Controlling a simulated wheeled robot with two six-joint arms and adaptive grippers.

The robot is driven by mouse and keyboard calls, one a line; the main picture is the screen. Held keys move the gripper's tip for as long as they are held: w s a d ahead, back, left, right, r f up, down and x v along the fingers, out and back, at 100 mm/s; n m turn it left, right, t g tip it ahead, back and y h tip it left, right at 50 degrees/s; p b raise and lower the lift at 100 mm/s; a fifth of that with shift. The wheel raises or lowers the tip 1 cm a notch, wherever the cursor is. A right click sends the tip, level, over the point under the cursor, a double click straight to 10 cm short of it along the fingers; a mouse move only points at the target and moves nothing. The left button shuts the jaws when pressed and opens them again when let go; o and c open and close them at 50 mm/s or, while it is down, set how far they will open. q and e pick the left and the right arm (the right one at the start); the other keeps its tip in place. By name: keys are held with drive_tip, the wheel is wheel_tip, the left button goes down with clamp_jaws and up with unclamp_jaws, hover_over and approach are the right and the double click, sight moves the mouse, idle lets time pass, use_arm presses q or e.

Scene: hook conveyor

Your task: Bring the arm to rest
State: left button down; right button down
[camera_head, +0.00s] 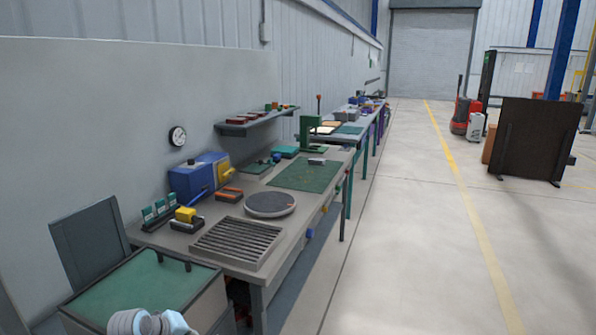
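A light grey and white rounded arm part, which looks like one of my own arm links, shows at the bottom edge on the left, in front of the green-topped cabinet (150,285). The rest of that arm is cut off by the frame. No gripper fingers show, so neither my left nor my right gripper can be seen. I see nothing held.
A long workbench along the wall carries a slatted grate (236,243), a round grey plate (270,204), a green mat (305,175) and a blue machine (190,181). The floor (420,240) to the right is clear up to a dark panel (530,140).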

use_arm(q)
drive_tip(key=s+d+f+m+g+y, duration=0.1)
drive_tip(key=s+f+m, duration=0.25)
drive_tip(key=s, duration=0.55)
drive_tip(key=s+d+f+m+g, duration=0.15)
drive_tip(key=s+f, duration=0.35)
drive_tip(key=s, duration=0.5)
drive_tip(key=s+r+m+y, duration=0.1)
drive_tip(key=s+r+m, duration=0.1)
drive_tip(key=s, duration=0.8)
drive_tip(key=s+r+m+y, duration=0.1)
drive_tip(key=s+m, duration=0.1)
drive_tip(key=s, duration=0.8)
wheel_tip(320, 180, down, 19)
drive_tip(key=a+g, duration=0.2)
drive_tip(key=s+f+g, duration=0.1)
drive_tip(key=s+f, duration=1.2)
drive_tip(key=s, duration=0.1)
drive_tip(key=shift+s+a+f+n, duration=0.25)
drive_tip(key=shift+s+a+n, duration=0.05)
drive_tip(key=shift+s+a, duration=0.05)
